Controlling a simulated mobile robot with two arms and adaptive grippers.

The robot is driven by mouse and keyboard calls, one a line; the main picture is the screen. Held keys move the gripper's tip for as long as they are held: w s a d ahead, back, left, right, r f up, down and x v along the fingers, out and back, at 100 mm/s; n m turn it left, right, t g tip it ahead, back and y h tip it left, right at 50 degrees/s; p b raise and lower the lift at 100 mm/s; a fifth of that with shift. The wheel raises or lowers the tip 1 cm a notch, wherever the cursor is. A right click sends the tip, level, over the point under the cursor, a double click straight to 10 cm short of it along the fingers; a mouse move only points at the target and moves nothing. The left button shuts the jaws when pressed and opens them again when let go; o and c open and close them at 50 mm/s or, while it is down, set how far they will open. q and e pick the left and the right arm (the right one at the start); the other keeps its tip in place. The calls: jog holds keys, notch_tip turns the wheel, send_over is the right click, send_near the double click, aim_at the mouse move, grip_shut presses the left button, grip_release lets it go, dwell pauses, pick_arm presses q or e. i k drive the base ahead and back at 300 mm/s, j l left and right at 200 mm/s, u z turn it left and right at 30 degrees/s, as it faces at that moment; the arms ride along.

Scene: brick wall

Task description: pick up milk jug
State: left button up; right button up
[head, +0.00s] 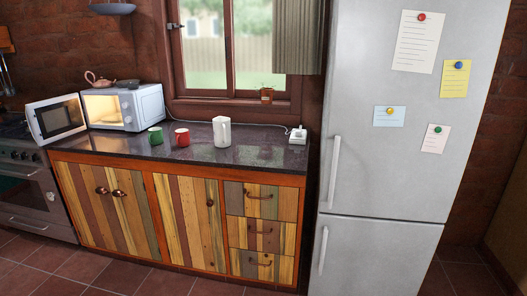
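A white milk jug (222,132) stands upright on the dark countertop (255,153), right of a red mug (182,137) and a green mug (156,136). The jug stands apart from both mugs, and nothing touches it. Neither of my grippers is in the head view.
A microwave (148,108) with its door (57,119) wide open stands on the counter's left, a teapot (98,79) on top. A white socket box (298,135) sits at the counter's right end. A tall fridge (385,190) stands right. Tiled floor (155,281) shows in front.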

aim_at(222, 130)
jog(key=i+j+u, duration=0.15)
jog(key=i+u, duration=0.2)
jog(key=i, duration=0.4)
jog(key=i+l+u, duration=0.1)
jog(key=i+u, duration=0.25)
jog(key=i, duration=0.4)
